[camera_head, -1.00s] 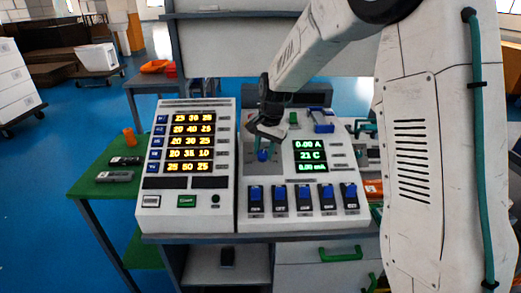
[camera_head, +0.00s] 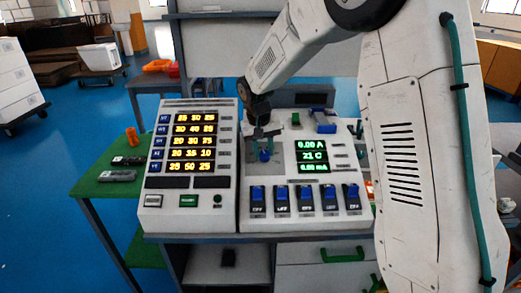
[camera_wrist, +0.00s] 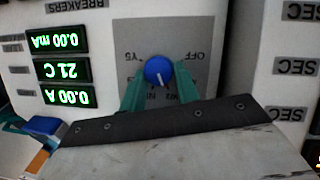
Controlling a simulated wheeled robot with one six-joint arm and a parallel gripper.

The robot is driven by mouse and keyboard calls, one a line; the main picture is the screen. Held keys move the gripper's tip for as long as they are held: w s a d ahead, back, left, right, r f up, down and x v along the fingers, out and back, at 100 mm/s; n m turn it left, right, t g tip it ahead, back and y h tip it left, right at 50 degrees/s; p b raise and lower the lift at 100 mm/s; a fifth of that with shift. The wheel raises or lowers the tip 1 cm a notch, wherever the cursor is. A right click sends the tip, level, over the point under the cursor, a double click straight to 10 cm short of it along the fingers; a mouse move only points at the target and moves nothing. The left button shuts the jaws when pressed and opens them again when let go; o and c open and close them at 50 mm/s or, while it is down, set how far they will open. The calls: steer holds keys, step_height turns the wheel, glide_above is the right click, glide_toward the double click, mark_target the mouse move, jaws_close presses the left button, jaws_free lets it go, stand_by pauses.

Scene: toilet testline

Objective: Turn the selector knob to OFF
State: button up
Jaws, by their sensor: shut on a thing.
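The selector knob is a round blue knob (camera_wrist: 158,71) on a grey plate (camera_wrist: 190,28) in the wrist view. That view shows the panel upside down. OFF is printed at the plate's upper right there, with other labels at the left and below. The knob's white line points downward in that view, away from OFF. My gripper (camera_wrist: 160,82) has its two teal fingers on either side of the knob and is shut on it. In the head view, my gripper (camera_head: 265,143) reaches down to the knob (camera_head: 265,155) from above.
Green readouts (camera_head: 312,156) stand right of the knob, with a row of blue breaker switches (camera_head: 305,198) below. A panel of amber displays (camera_head: 193,142) stands to the left. A green side table (camera_head: 100,187) holds small items. Blue floor is open at the left.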

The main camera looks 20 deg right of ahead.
steer(key=n, duration=0.2)
steer(key=n+h, duration=0.1)
steer(key=n, duration=0.1)
steer(key=shift+w+a+h, duration=0.1)
steer(key=shift+a+h, duration=0.2)
steer(key=shift+a, duration=0.1)
steer(key=n, duration=0.2)
steer(key=n+t+h, duration=0.1)
steer(key=n, duration=0.1)
steer(key=shift+n+h, duration=0.3)
steer(key=shift+n, duration=0.1)
steer(key=n, duration=0.1)
steer(key=n+t, duration=0.1)
steer(key=n, duration=0.2)
steer(key=shift+s+t+h, duration=0.3)
steer(key=shift+h, duration=0.1)
steer(key=shift+o, duration=0.2)
steer(key=n+t, duration=0.1)
steer(key=n, duration=0.1)
steer(key=shift+d+n, duration=0.1)
steer(key=shift+n, duration=0.2)
steer(key=shift+s+n+t+h, duration=0.1)
steer(key=shift+n+t+h, duration=0.25)
steer(key=shift+n, duration=0.85)
steer(key=shift+c, duration=0.2)
steer(key=o, duration=1)
steer(key=shift+f, duration=0.15)
